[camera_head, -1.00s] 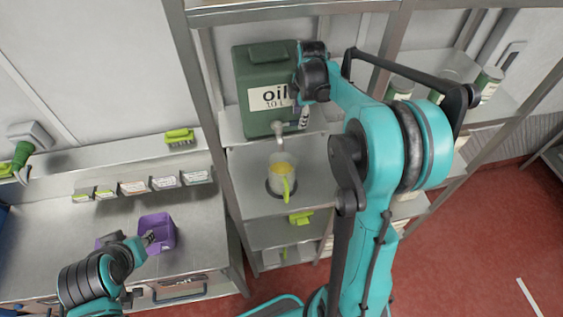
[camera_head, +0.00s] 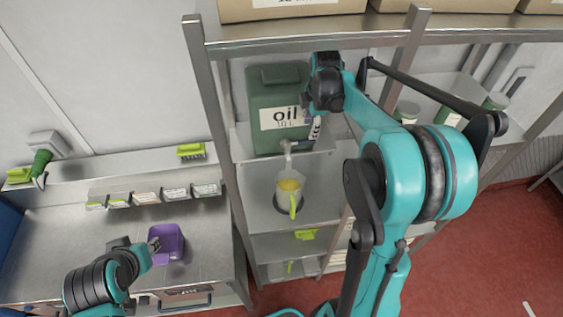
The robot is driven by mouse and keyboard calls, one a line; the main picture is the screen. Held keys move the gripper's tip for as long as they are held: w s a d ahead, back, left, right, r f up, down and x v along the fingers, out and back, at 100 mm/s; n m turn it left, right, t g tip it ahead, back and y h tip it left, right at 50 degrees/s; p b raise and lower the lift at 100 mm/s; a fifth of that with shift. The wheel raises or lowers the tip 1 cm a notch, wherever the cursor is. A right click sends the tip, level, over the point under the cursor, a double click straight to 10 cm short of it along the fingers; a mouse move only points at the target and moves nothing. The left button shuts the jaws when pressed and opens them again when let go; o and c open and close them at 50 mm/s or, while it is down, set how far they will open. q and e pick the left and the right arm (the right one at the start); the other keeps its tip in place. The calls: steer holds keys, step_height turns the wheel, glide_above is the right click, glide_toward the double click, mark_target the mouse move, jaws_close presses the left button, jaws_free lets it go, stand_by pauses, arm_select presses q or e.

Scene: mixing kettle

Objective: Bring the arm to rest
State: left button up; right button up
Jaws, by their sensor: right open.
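My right gripper (camera_head: 314,128) is open and hangs in front of the right side of the green oil canister (camera_head: 270,85), close to its tap (camera_head: 288,147). Whether it touches the canister or tap cannot be told. A clear jug (camera_head: 290,188) with yellow liquid and a yellow-green handle stands on the shelf below the tap. My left gripper (camera_head: 154,246) is at the lower left, by the purple container (camera_head: 167,240) on the steel counter. Its fingers are small in view, and I cannot tell whether they are open or shut.
Steel shelf posts (camera_head: 205,100) stand left of the canister. Cardboard boxes (camera_head: 290,8) sit on the top shelf. Labelled bins (camera_head: 146,195) and a green brush (camera_head: 191,150) line the counter's back. Red floor (camera_head: 480,250) is open at right.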

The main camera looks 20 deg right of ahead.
steer(key=s+a+f+m+t+b, duration=0.1)
steer(key=s+a+f+m+b, duration=0.4)
steer(key=s+f+b, duration=0.2)
steer(key=s+a+f+m+t+b, duration=0.2)
steer(key=s+a+f+m+b, duration=0.3)
steer(key=f+b, duration=0.7)
steer(key=s+a+f+m+t+b, duration=0.2)
steer(key=s+a+f+m+b, duration=0.4)
steer(key=s+a+f+b, duration=0.1)
step_height(320, 180, down, 3)
steer(key=s+b, duration=0.1)
steer(key=b, duration=0.2)
steer(key=shift+s+r, duration=0.2)
steer(key=shift+s, duration=0.2)
